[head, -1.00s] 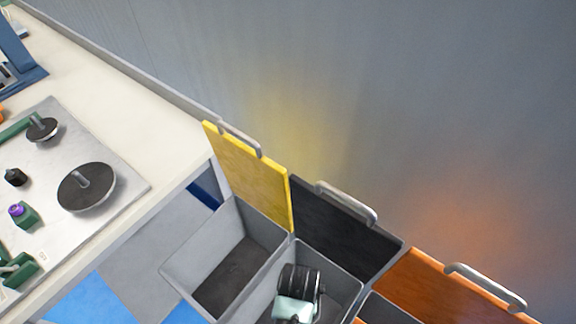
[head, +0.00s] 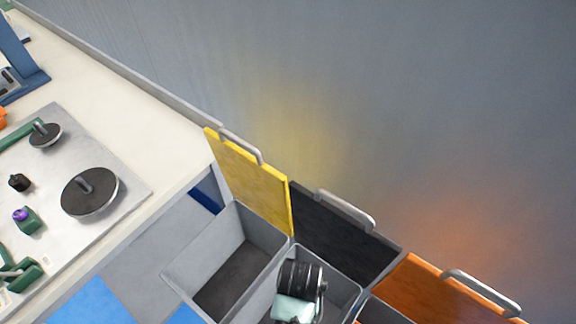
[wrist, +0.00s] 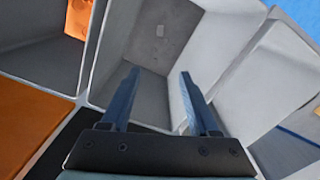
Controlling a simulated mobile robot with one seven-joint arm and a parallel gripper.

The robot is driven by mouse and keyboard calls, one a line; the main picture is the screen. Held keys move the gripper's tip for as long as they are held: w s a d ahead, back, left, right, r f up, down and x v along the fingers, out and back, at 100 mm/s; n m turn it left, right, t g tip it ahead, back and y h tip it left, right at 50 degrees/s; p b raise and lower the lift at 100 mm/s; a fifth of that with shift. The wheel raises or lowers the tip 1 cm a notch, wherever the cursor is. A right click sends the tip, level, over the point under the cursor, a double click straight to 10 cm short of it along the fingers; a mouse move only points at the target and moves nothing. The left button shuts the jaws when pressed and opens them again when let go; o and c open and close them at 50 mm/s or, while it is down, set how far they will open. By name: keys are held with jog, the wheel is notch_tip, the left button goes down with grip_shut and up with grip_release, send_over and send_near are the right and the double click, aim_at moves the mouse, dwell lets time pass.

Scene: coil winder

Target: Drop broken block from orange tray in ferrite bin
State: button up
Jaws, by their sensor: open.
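In the wrist view my gripper (wrist: 158,73) is open, with nothing between its two fingers. It points down into a grey bin (wrist: 188,38). In the head view my wrist is over the bin with the black lid (head: 340,236), and the fingers are hidden. Only a bit of something orange (head: 3,116) shows on the bench at the left edge; I cannot tell whether it is the orange tray. No label shows which bin is ferrite.
A bin with a raised yellow lid (head: 250,180) stands left of the black one, and one with an orange lid (head: 450,292) stands right. Something orange (wrist: 78,18) lies in the neighbouring bin. A grey wall rises behind. The bench (head: 120,110) carries a winder plate with discs.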

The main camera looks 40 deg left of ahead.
notch_tip(320, 180, up, 8)
jog(key=p, duration=0.1)
dwell(0.5)
